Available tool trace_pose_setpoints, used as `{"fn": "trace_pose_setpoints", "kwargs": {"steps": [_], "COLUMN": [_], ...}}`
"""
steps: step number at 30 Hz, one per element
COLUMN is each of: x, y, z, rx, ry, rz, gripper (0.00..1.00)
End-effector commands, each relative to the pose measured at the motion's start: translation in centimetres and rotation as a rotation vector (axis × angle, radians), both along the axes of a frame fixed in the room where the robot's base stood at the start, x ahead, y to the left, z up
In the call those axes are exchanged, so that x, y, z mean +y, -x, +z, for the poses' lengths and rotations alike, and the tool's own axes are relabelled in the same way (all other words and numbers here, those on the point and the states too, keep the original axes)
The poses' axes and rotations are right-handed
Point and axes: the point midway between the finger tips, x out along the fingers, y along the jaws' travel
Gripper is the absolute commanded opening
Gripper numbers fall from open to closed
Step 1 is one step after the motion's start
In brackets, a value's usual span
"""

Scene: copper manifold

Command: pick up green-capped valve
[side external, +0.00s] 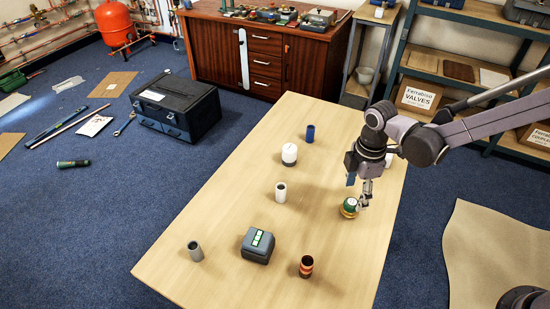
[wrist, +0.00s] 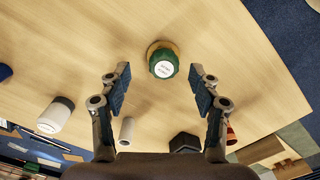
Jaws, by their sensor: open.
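The green-capped valve (side external: 349,208) stands on the wooden table, with a brass-coloured lower part and a white label on top. In the wrist view the valve (wrist: 163,62) lies ahead of the fingertips, roughly centred between them. My gripper (side external: 366,192) is at the valve's upper right in the side view, very near it; contact cannot be told there. In the wrist view my gripper (wrist: 161,78) is open, with two blue-padded fingers spread wide and nothing between them.
The table (side external: 225,210) also holds a blue cylinder (side external: 310,133), a white-capped piece (side external: 289,154), a pale tube (side external: 280,192), a grey tube (side external: 195,251), a dark grey box (side external: 257,246) and a copper-coloured piece (side external: 306,266). Bare tabletop surrounds the valve.

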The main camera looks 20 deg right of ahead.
Motion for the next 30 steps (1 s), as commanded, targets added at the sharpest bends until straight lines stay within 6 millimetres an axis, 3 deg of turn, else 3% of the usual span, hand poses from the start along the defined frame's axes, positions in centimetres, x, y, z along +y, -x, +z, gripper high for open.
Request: {"fn": "trace_pose_setpoints", "kwargs": {"steps": [12, 23, 28, 29, 30], "x": [0.5, 0.5, 0.5, 0.5, 0.5], "y": [0.5, 0.5, 0.5, 0.5, 0.5], "z": [-4.5, -5.2, -5.2, -5.2, -5.2], "rx": [0.0, 0.0, 0.0, 0.0, 0.0], "ry": [0.0, 0.0, 0.0, 0.0, 0.0], "rz": [-0.001, -0.001, -0.001, -0.001, -0.001], "gripper": [0.63, 0.63, 0.17, 0.1, 0.1]}}
